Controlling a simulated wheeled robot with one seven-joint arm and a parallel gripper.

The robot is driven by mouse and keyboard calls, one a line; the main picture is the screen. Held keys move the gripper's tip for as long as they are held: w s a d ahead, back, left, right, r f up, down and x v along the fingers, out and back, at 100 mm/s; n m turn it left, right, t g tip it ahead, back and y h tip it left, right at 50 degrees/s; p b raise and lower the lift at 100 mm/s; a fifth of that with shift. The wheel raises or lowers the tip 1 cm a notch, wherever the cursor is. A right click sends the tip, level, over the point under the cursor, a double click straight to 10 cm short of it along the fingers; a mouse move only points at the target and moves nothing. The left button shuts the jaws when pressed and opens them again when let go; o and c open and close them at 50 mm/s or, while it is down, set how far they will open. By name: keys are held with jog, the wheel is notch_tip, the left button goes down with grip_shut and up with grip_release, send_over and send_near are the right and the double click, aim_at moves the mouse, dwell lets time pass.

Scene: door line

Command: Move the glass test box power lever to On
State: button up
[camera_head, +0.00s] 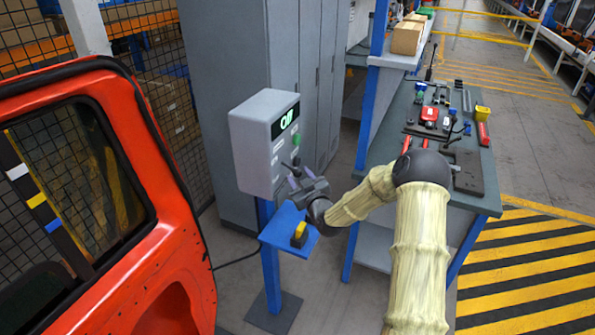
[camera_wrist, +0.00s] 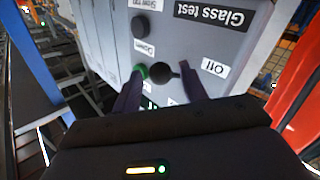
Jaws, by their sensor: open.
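The glass test box (camera_head: 262,150) is a grey box on a blue post, with a lit green display (camera_head: 285,121) on its upper front. The wrist view shows its face (camera_wrist: 190,40) upside down, with "Glass test" and "Off" labels. The black power lever (camera_wrist: 162,71) has a round hub, and its arm seems to point toward the Off label (camera_wrist: 214,68). My gripper (camera_wrist: 160,88) is open, its fingers on either side of the lever; contact cannot be told. My gripper (camera_head: 292,183) also shows at the box's lower front in the head view, partly hiding the controls.
A green button (camera_wrist: 139,72) is beside my left-hand finger, and a black knob (camera_wrist: 140,27) sits farther off. A blue shelf (camera_head: 285,232) with a yellow-and-black item is below my gripper. An orange-red door (camera_head: 185,260) stands left; a tool bench (camera_head: 480,195) stands right.

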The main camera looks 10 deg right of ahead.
jog(key=shift+w+a, duration=0.2)
jog(key=shift+w, duration=1)
grip_shut()
